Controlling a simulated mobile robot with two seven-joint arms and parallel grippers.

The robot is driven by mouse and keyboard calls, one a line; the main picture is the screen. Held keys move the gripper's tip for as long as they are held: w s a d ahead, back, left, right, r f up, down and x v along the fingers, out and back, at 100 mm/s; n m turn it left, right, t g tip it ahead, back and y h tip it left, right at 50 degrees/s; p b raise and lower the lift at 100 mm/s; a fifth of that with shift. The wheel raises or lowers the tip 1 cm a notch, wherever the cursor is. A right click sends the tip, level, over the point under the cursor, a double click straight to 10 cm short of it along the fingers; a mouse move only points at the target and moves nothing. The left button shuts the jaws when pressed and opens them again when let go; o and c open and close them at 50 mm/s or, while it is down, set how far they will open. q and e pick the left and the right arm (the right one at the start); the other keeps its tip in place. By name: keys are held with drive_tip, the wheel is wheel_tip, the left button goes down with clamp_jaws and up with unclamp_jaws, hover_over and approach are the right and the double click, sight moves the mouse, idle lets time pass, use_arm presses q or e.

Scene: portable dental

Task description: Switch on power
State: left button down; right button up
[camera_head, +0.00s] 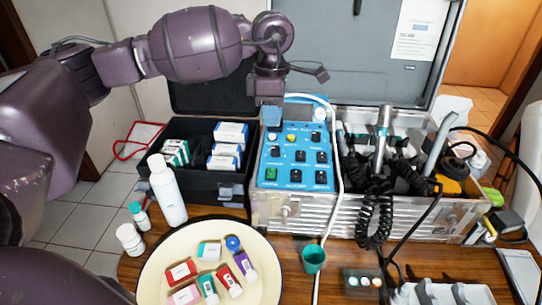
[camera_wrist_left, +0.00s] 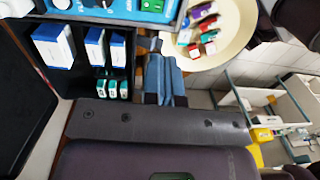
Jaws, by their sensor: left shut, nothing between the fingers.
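The dental unit's blue control panel (camera_head: 286,164) stands tilted in the middle of the head view, with several dark knobs or switches on its face. A green switch (camera_head: 271,173) is at its lower left; it also shows at the top of the left wrist view (camera_wrist_left: 152,5). My left gripper (camera_head: 271,116) points down at the panel's upper left edge, with its blue fingertips together and empty. I cannot tell whether they touch the panel. In the left wrist view its fingers (camera_wrist_left: 164,76) are close together. My right gripper is not in view.
A black case (camera_head: 180,192) with boxes is left of the panel. A metal case (camera_head: 400,213) with handpieces and coiled black hoses is right. A white hose (camera_head: 336,150) runs along the panel's right side. A cream tray (camera_head: 155,270), white bottle (camera_head: 167,190) and green cup (camera_head: 313,259) stand in front.

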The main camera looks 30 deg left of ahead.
sight(271, 175)
use_arm(q)
drive_tip(key=f, duration=0.4)
drive_tip(key=f+b, duration=0.1)
drive_tip(key=f, duration=0.7)
drive_tip(key=shift+s+d+f, duration=0.2)
drive_tip(key=shift+s+f, duration=0.1)
drive_tip(key=shift+s, duration=0.1)
drive_tip(key=shift+f, duration=0.65)
drive_tip(key=shift+s, duration=0.1)
drive_tip(key=shift+s+f, duration=0.1)
drive_tip(key=shift+f, duration=0.1)
drive_tip(key=shift+b, duration=0.3)
